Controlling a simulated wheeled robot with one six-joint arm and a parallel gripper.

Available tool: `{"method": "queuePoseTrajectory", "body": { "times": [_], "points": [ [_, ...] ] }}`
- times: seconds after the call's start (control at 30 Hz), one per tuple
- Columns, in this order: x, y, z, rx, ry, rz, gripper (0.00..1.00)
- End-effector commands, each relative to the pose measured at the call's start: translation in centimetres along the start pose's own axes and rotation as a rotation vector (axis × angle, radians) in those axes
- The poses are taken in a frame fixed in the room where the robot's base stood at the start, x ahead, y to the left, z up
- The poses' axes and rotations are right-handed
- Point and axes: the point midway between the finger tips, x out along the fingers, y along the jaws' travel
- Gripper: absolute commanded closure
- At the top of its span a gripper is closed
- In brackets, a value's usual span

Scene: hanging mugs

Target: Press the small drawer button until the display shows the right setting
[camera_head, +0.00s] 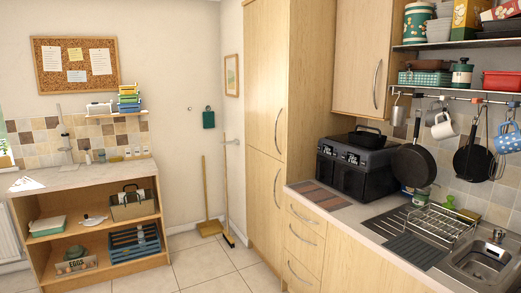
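A black two-drawer appliance (357,176) stands on the counter at centre right, against the tall cupboard. It has two small lit displays on its upper front, a left one (326,150) and a right one (353,158). Their readings are too small to make out. I cannot pick out a single small button on it. A dark pan (367,137) sits on its top. My gripper is not in view.
A striped mat (320,195) lies on the counter in front of the appliance. A dish rack (440,226) and sink (487,262) are to the right. Pans and mugs hang from a rail (455,93).

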Motion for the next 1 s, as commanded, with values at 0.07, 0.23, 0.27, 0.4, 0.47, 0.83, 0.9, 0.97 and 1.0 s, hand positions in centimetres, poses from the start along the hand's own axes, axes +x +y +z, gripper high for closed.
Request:
{"method": "queuePoseTrajectory", "body": {
  "times": [0.07,0.23,0.27,0.4,0.47,0.83,0.9,0.97,1.0],
  "points": [
    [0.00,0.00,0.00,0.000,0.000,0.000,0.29],
    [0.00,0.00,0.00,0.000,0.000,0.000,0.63],
    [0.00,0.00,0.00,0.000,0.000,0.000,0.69],
    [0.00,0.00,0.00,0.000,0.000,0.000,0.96],
    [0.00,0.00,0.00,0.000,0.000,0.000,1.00],
    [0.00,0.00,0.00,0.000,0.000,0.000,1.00],
    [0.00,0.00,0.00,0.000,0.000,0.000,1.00],
    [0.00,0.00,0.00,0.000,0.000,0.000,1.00],
    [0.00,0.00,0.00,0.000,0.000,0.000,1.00]
  ]
}}
